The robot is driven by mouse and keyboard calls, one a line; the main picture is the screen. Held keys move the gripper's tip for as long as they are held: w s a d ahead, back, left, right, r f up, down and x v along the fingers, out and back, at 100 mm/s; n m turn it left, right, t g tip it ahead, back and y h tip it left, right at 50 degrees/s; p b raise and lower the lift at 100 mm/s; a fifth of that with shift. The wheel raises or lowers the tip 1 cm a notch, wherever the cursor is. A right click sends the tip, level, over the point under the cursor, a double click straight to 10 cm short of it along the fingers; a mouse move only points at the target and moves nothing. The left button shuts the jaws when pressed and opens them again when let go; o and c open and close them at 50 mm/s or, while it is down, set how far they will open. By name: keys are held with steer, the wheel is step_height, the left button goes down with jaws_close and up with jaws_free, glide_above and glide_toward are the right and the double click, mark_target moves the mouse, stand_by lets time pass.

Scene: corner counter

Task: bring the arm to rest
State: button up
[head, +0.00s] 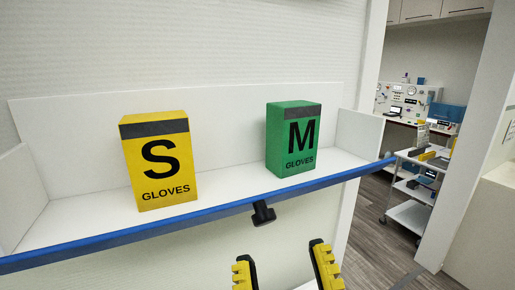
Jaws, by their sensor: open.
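My gripper (286,270) shows at the bottom of the head view, right of centre. Its two yellow, ridged fingers with black backing stand apart, and nothing is seen between them. The fingers are in front of and below the shelf's blue front edge. The lower part of the gripper and the rest of my arm are out of the frame.
A white shelf (225,193) with a blue front rail (190,217) holds a yellow S gloves box (160,170) and a green M gloves box (292,140), both upright. A black knob (263,213) hangs below the rail. A white cart (415,185) stands through the opening at right.

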steer(key=s+d+f+m+h, duration=0.1)
steer(key=d+m+h, duration=0.3)
step_height(320, 180, up, 37)
steer(key=m+p, duration=0.1)
steer(key=p, duration=3.7)
steer(key=shift+r+g, duration=0.2)
steer(key=shift+g, duration=0.1)
